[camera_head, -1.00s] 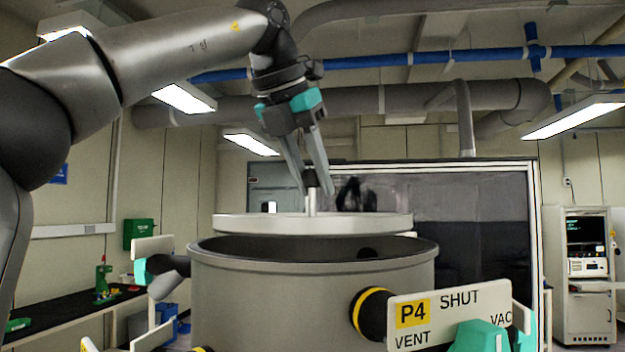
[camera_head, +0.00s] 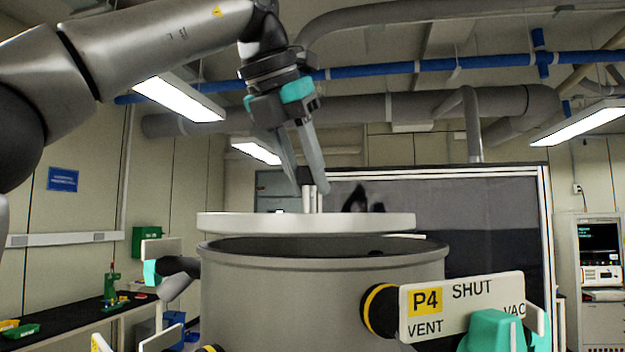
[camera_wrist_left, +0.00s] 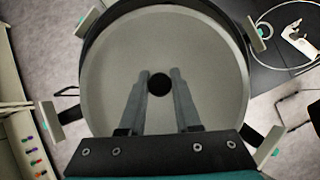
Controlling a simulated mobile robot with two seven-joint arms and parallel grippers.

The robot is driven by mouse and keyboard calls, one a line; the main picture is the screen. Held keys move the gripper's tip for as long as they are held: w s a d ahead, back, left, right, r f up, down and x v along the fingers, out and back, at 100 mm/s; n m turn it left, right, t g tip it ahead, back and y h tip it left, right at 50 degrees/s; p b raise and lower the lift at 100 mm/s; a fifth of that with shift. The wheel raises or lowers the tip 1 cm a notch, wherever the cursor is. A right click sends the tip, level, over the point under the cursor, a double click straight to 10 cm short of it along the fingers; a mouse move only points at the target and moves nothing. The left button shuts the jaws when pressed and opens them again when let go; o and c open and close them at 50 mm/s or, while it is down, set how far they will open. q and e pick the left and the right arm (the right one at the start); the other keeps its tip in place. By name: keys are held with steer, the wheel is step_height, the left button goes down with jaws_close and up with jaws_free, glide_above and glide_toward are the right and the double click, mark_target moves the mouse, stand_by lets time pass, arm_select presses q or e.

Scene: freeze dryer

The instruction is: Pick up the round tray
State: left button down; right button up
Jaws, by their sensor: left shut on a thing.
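The round tray (camera_head: 306,223) is a pale flat disc with a short upright post (camera_head: 308,198) at its middle. It is level just above the open rim of a large grey cylindrical vessel (camera_head: 300,300), with a narrow gap between them. My left gripper (camera_head: 313,190) points down from above and is shut on the tray's post. In the left wrist view the tray (camera_wrist_left: 205,60) fills the middle, and the dark round top of the post sits between the fingertips (camera_wrist_left: 160,84). My right gripper is not in view.
A sign plate reading P4 SHUT (camera_head: 465,305) with a teal handle (camera_head: 492,330) stands off the vessel's front right. More valve arms stick out around it. A dark bench (camera_head: 90,315) is at left, a large dark panel (camera_head: 480,215) behind, and an instrument rack (camera_head: 600,285) at right.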

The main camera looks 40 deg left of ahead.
arm_select(q)
steer(key=shift+s+d+b, duration=0.2)
steer(key=shift+s+b, duration=0.15)
steer(key=shift+s, duration=0.95)
steer(key=shift+s+d+b, duration=0.2)
steer(key=shift+s+b, duration=0.1)
steer(key=shift+s, duration=0.95)
steer(key=shift+s+d+b, duration=0.2)
steer(key=shift+s+b, duration=0.15)
steer(key=shift+s, duration=0.95)
steer(key=shift+s+d+b, duration=0.2)
steer(key=shift+s+d, duration=0.05)
steer(key=shift+s, duration=1.2)
steer(key=shift+s+d+b, duration=0.15)
steer(key=shift+s+d, duration=0.05)
steer(key=shift+s, duration=1.2)
